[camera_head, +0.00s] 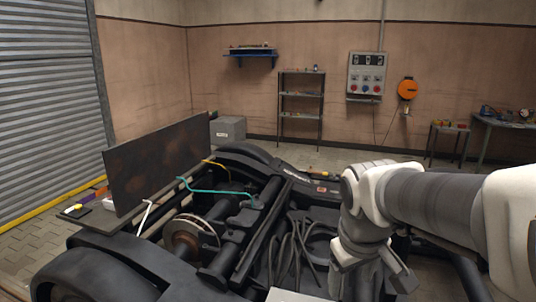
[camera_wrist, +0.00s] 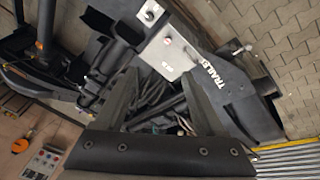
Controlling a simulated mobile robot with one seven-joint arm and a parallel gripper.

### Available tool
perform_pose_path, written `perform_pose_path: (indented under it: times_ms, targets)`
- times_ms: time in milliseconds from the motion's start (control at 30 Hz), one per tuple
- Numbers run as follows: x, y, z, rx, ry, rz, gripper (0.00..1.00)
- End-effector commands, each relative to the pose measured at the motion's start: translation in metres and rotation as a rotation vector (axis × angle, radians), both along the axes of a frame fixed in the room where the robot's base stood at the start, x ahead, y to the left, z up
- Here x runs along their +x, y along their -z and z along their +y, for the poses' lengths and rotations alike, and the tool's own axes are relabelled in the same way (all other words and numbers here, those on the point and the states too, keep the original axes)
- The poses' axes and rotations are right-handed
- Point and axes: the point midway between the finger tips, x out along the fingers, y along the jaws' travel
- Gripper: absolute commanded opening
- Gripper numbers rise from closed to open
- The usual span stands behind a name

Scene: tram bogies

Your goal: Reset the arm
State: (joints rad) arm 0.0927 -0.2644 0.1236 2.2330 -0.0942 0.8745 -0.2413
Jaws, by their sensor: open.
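My white and grey arm reaches in from the right in the head view, and its wrist end hangs over the right part of the dark bogie (camera_head: 262,230). My gripper (camera_wrist: 158,76) shows in the wrist view with its two fingers spread apart and nothing between them. Behind the fingers are dark cables and a grey plate or box (camera_wrist: 168,52) on the bogie, beside the lettering "TRAILER". In the head view the fingertips are not clear.
A dark upright panel (camera_head: 158,165) stands along the bogie's left side. A teal pipe (camera_head: 207,191) crosses the bogie. A grey box (camera_head: 228,130), a shelf rack (camera_head: 301,105) and an electrical panel (camera_head: 366,75) are at the back. Paved floor lies around the bogie.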

Motion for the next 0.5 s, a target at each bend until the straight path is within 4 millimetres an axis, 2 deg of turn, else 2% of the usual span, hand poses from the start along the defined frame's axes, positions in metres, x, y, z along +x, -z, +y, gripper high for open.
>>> perform_pose_path:
  times_ms: [33, 200, 400, 500]
  targets:
    - [-0.014, -0.013, 0.001, 0.015, 0.029, -0.03, 0.71]
    - [-0.054, -0.033, 0.002, 0.084, 0.136, -0.106, 0.71]
    - [-0.09, -0.043, 0.005, 0.17, 0.231, -0.175, 0.71]
    - [-0.1, -0.044, 0.005, 0.199, 0.258, -0.194, 0.71]
